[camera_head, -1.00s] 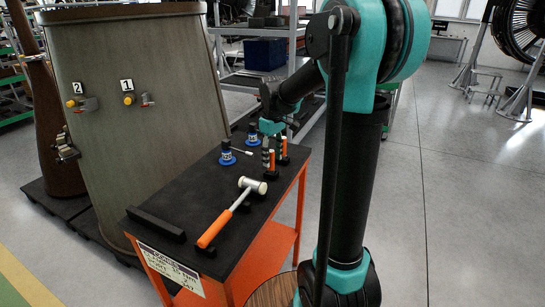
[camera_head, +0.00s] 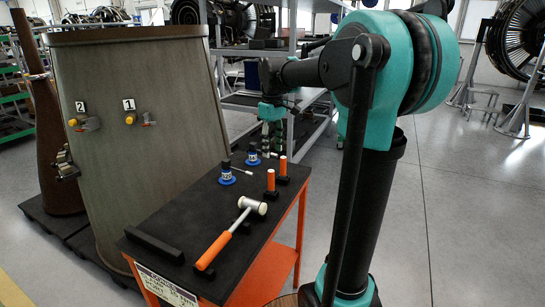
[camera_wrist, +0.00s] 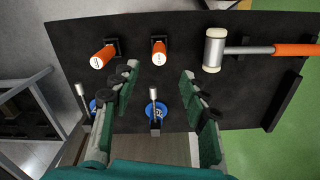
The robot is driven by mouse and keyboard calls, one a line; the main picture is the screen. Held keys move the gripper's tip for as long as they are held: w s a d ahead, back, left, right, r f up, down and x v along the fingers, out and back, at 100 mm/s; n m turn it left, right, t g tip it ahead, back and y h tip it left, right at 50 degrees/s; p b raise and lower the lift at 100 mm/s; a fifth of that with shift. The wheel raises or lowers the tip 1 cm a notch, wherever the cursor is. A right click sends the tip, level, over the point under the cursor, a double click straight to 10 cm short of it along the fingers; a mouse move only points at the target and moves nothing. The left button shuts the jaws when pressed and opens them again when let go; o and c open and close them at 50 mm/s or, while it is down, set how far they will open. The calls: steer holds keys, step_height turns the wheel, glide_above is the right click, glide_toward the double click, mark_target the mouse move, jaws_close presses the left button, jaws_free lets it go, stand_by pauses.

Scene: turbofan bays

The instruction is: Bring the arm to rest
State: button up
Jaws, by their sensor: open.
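My arm's teal and black links stand at the right of the head view. My gripper (camera_head: 272,140) hangs above the far end of the black-topped cart, fingers pointing down. In the wrist view my gripper (camera_wrist: 158,85) has its two fingers spread wide apart, with nothing held between them. Below the fingers are two blue-based items with metal shafts, one (camera_wrist: 155,112) between the fingers and one (camera_wrist: 97,106) beside the left finger. Two orange-handled tools (camera_wrist: 159,53) stand in black holders beyond the fingertips.
The cart (camera_head: 190,216) has an orange frame. A hammer (camera_head: 232,232) with an orange handle lies on it, near a black bar (camera_head: 154,244). A large curved panel (camera_head: 140,140) with labels 1 and 2 stands at left. Shelving (camera_head: 285,60) stands behind the gripper. Floor at right is clear.

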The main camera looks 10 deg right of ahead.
steer(key=shift+r, duration=0.15)
steer(key=s+d+f+m+t, duration=0.2)
steer(key=s+f+m, duration=0.1)
steer(key=s+f, duration=0.7)
steer(key=s+d+f+m+t, duration=0.1)
steer(key=s+f+m, duration=0.3)
steer(key=s+f, duration=0.6)
step_height(320, 180, down, 3)
steer(key=shift+s+d+r+t, duration=0.1)
steer(key=shift+s+d+t, duration=0.25)
steer(key=shift+t, duration=0.15)
